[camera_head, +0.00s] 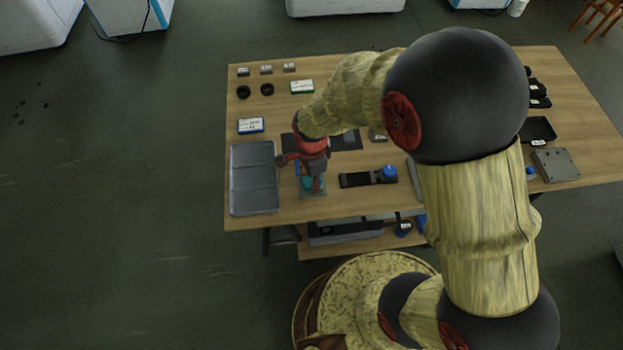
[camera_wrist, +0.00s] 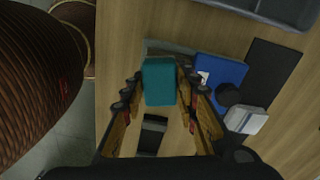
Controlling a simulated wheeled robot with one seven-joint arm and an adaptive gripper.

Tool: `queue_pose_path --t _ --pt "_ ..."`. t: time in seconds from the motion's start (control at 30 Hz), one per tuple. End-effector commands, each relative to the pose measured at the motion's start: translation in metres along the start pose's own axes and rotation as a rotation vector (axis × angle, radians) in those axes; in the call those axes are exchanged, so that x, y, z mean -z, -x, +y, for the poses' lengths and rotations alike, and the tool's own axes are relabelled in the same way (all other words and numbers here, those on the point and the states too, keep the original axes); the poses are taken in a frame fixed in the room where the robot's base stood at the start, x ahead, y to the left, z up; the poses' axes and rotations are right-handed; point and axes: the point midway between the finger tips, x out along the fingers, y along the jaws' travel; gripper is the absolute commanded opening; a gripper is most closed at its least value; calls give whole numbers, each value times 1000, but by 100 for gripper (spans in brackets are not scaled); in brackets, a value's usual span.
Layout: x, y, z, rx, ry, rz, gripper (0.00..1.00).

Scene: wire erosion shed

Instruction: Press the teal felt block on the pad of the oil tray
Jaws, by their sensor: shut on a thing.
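My gripper (camera_head: 311,187) points down near the table's front left edge. It is shut on the teal felt block (camera_wrist: 160,82), which sits between the two fingers in the wrist view. The block also shows as a small teal patch (camera_head: 307,183) in the head view, partly covered by the fingers. A small greyish tray (camera_head: 314,194), which looks like the oil tray, lies under the gripper. A grey edge (camera_wrist: 168,46) shows behind the block in the wrist view. The pad is hidden, and I cannot tell whether the block touches it.
A large grey compartmented tray (camera_head: 253,178) lies left of my gripper. A blue item (camera_wrist: 221,72) is close beside the fingers. A black holder with a blue knob (camera_head: 369,178) lies to the right. Dark mats (camera_head: 346,140) and small boxes are farther back.

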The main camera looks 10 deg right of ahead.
Motion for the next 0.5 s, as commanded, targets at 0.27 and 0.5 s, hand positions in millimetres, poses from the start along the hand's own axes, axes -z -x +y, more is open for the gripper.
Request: queue_pose_path --t 0.27,0.5 --pt "0 -3 0 0 0 0 10" --pt "0 -5 0 0 0 0 10"
